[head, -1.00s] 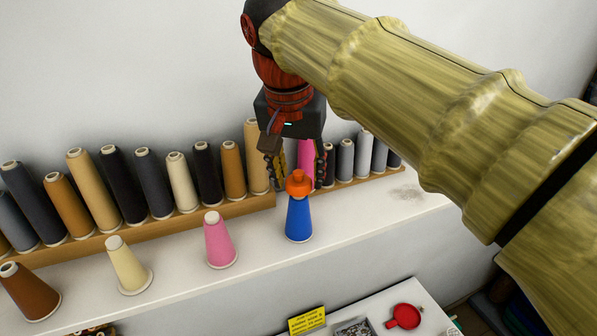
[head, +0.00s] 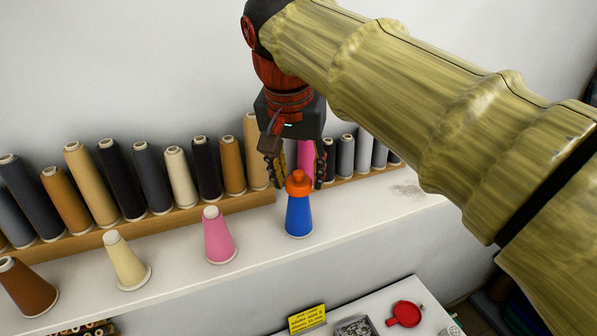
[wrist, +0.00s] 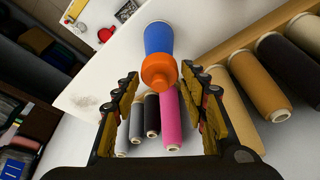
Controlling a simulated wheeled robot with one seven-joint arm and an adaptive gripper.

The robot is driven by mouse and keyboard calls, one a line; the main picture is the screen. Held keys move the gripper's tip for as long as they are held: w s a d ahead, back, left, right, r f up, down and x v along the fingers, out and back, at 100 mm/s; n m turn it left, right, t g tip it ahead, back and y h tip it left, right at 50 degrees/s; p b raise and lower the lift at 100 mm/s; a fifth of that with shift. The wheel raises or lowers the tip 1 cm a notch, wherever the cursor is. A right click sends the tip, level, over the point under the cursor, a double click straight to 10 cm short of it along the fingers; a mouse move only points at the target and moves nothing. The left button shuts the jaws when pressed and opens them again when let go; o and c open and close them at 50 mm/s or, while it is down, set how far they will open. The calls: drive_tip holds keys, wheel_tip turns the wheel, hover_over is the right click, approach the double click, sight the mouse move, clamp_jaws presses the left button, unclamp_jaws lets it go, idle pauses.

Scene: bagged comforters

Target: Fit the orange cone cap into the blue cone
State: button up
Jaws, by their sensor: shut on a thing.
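The orange cone cap (head: 298,184) is at the top of the upright blue cone (head: 299,217), which stands on the white ledge. In the wrist view the orange cap (wrist: 158,71) lies between the fingertips, with the blue cone (wrist: 158,38) directly beyond it. My gripper (head: 299,178) points down over the cone and is shut on the cap, one finger on each side; the fingers also show in the wrist view (wrist: 160,77). The cap covers the cone's tip, so I cannot tell how deeply it is seated.
A pink cone (head: 218,238), a cream cone (head: 126,262) and a brown cone (head: 27,287) stand left along the ledge (head: 370,208). Several thread spools line a wooden rack (head: 190,216) close behind. The ledge to the right is clear. A lower table holds a red dish (head: 404,314).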

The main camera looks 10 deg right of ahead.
drive_tip(key=shift+f+b, duration=0.3)
drive_tip(key=shift+f, duration=0.1)
drive_tip(key=o, duration=0.9)
drive_tip(key=shift+o, duration=0.4)
drive_tip(key=o, duration=0.6)
drive_tip(key=shift+r, duration=0.1)
drive_tip(key=shift+w+p+v, duration=0.1)
drive_tip(key=shift+p+v, duration=1.15)
drive_tip(key=shift+v, duration=0.45)
drive_tip(key=shift+w+p+v, duration=0.15)
drive_tip(key=shift+p+v, duration=1.05)
drive_tip(key=shift+v, duration=0.5)
drive_tip(key=shift+d, duration=0.1)
drive_tip(key=shift+r, duration=0.15)
